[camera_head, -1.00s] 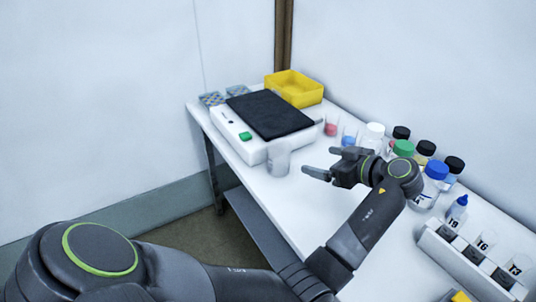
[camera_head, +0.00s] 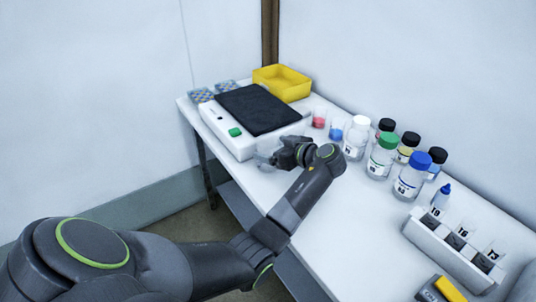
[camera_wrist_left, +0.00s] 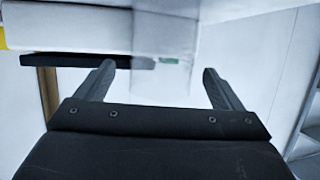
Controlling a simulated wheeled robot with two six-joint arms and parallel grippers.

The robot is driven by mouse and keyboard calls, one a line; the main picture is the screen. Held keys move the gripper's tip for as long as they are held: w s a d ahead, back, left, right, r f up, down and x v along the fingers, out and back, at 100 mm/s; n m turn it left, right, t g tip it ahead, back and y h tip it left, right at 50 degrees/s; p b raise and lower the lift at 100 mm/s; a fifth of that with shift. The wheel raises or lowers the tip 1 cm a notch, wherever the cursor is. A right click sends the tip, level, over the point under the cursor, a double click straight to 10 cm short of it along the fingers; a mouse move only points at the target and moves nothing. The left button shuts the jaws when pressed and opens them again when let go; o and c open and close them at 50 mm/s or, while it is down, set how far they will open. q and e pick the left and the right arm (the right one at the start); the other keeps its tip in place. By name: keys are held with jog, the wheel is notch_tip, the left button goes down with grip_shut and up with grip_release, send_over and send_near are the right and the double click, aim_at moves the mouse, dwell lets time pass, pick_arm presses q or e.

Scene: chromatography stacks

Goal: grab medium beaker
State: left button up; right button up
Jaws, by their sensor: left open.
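The clear, empty-looking beaker (camera_head: 266,147) stands upright on the white table, in front of the white device with the black top. My left gripper (camera_head: 272,155) is right at it from the right side and hides part of it. In the left wrist view the beaker (camera_wrist_left: 165,85) is a pale, see-through shape between the two spread fingers of my left gripper (camera_wrist_left: 157,68). A gap shows on each side, and the fingers are open around it or just before it; the exact depth is unclear. My right gripper is not in view.
The white device (camera_head: 262,112) stands close behind the beaker. Small beakers with red (camera_head: 319,119) and blue (camera_head: 337,131) liquid, several capped bottles (camera_head: 383,157) and a labelled rack (camera_head: 445,248) line the right. A yellow bin (camera_head: 283,83) is at the back.

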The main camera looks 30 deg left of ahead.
pick_arm(q)
jog(key=x, duration=0.3)
jog(key=shift+f, duration=0.1)
jog(key=shift+d, duration=0.1)
jog(key=c, duration=1.1)
